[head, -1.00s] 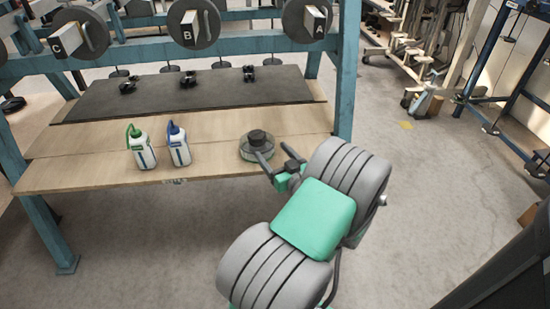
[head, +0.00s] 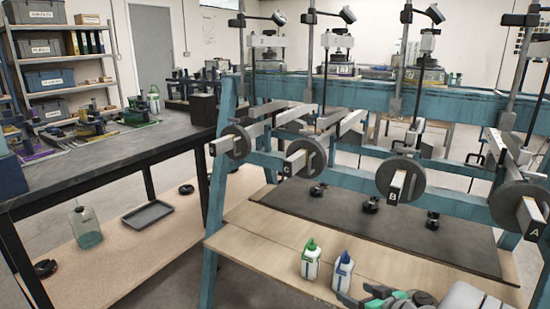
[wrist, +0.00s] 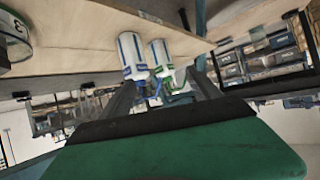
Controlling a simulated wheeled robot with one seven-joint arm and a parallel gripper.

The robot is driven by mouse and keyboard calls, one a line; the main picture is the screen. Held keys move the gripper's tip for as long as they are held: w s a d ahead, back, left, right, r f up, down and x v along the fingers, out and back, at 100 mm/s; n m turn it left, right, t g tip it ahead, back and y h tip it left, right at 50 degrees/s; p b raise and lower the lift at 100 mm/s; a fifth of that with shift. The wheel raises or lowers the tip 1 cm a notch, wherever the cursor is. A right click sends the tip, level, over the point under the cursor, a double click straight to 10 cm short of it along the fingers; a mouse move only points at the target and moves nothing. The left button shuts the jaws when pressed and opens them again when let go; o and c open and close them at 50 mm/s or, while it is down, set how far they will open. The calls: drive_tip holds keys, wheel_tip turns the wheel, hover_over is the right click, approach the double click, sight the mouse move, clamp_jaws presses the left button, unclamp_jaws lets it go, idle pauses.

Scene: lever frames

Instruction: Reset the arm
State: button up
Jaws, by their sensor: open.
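My gripper (head: 372,298) shows at the bottom edge of the head view, in front of the wooden bench shelf (head: 262,252), with most of my arm cut off. In the wrist view my gripper (wrist: 163,88) has its two dark fingers apart, with nothing held between them. A green-capped bottle (head: 311,262) and a blue-capped bottle (head: 342,272) stand upright side by side on the shelf. The wrist view is upside down and shows the blue-marked bottle (wrist: 132,57) and green-marked bottle (wrist: 160,60) beyond the fingers. I cannot tell their exact distance.
The blue lever frame carries grey discs marked C (head: 306,158), B (head: 400,180) and A (head: 520,206). A dark mat (head: 370,222) holds small black parts. A dark workbench (head: 90,155) stands left. A round part marked 3 (wrist: 14,38) shows in the wrist view.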

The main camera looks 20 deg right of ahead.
drive_tip(key=s+a+r+n+g+p, duration=0.15)
drive_tip(key=a+r+g+p, duration=0.45)
drive_tip(key=a+r+p, duration=0.85)
drive_tip(key=s+a+r+g+p, duration=0.1)
drive_tip(key=s+a+r+p, duration=0.2)
drive_tip(key=r, duration=0.5)
drive_tip(key=s+a+r+m+g+h+p, duration=0.1)
drive_tip(key=s+a+r+p, duration=0.3)
drive_tip(key=s+a+r, duration=0.1)
wheel_tip(320, 180, up, 3)
drive_tip(key=shift+s+a+f+g, duration=0.1)
drive_tip(key=shift+s+a+g, duration=0.15)
drive_tip(key=shift+a+g, duration=0.2)
drive_tip(key=shift+m, duration=0.25)
